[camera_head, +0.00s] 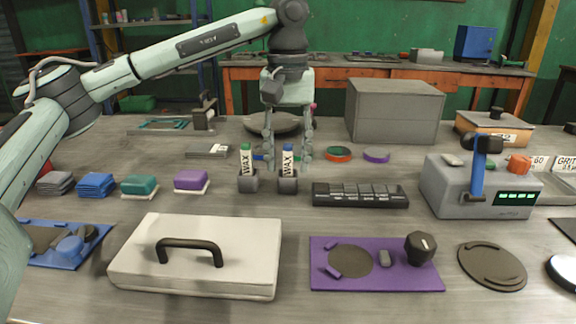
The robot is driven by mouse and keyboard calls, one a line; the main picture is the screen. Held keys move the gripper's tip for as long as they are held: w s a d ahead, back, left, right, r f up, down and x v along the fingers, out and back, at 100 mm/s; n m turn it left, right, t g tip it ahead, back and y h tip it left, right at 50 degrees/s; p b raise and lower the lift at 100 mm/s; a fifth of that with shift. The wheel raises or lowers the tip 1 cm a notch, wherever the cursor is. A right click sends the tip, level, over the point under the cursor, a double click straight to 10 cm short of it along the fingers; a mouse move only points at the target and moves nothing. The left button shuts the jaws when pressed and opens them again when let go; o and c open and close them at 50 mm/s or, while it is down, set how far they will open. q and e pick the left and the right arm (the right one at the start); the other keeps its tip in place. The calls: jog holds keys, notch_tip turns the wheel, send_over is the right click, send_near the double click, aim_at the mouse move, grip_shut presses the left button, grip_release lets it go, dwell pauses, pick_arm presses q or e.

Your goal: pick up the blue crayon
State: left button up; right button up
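The blue crayon (288,161) has a blue top and a white WAX label. It stands upright in a small dark grey holder (288,186). Left of it, a similar crayon with a green top (246,161) stands in its own holder (248,185). My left gripper (287,163) points straight down with its two fingers apart. In the picture one finger is on each side of the blue crayon, with a gap visible on both sides. I cannot tell whether the fingers are level with it or a little behind it. My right gripper is not in view.
A black key block (360,196) lies close on the right. A purple sponge (191,181) is to the left. A pale case with a black handle (197,258) is in front. A large grey box (395,112) stands behind right; a grey machine (485,190) stands far right.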

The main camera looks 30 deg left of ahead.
pick_arm(q)
grip_shut()
dwell(0.4)
